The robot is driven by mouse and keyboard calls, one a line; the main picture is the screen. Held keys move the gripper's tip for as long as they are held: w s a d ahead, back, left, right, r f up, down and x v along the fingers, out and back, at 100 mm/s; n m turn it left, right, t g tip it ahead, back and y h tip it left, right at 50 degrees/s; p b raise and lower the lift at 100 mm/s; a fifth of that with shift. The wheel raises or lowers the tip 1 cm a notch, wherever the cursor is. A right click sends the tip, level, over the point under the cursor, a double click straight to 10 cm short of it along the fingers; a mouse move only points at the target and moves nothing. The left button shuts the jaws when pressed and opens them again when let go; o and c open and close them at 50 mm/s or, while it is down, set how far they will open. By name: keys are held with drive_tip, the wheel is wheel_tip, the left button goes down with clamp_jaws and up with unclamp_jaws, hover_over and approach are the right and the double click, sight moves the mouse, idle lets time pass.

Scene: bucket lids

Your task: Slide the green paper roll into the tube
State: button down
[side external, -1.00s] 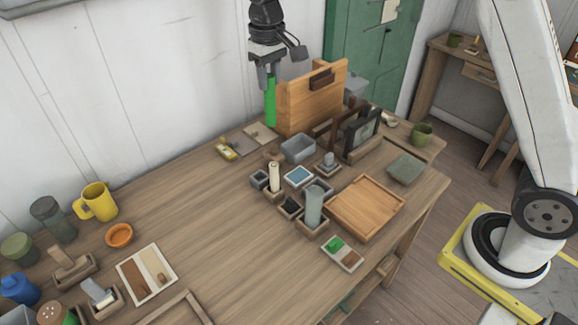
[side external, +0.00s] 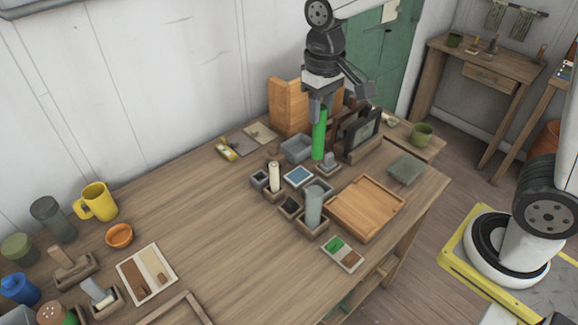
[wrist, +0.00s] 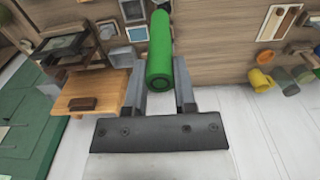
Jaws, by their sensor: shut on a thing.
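The green paper roll (side external: 319,142) is held near its top end in my gripper (side external: 320,108), nearly upright, with its length hanging below the fingers. In the wrist view the green roll (wrist: 160,50) lies between the two fingers of my gripper (wrist: 161,72) and points away from the camera. A grey-blue tube (side external: 314,207) stands upright in a square wooden holder on the table, in front of the roll in the side view. The roll is apart from the tube. I cannot make out the tube for sure in the wrist view.
A cream roll (side external: 274,176) stands in a holder left of the tube. A wooden tray (side external: 366,207) lies to its right, and a dark frame (side external: 361,138) stands behind. A grey box (side external: 297,148) sits near the roll. The table's left middle is clear.

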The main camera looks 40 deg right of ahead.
hover_over(318, 157)
drive_tip(key=shift+w+d+f, duration=0.1)
drive_tip(key=shift+d+f, duration=0.05)
drive_tip(key=shift+f, duration=0.7)
drive_tip(key=shift+w+d+f, duration=0.1)
drive_tip(key=shift+f, duration=0.8)
drive_tip(key=shift+w+d+f, duration=0.1)
drive_tip(key=shift+d+f, duration=0.05)
drive_tip(key=shift+f, duration=0.7)
drive_tip(key=shift+f, duration=2.35)
drive_tip(key=shift+f, duration=2.85)
drive_tip(key=shift+c, duration=1.7)
unclamp_jaws()
drive_tip(key=shift+c, duration=0.6)
drive_tip(key=shift+r, duration=0.15)
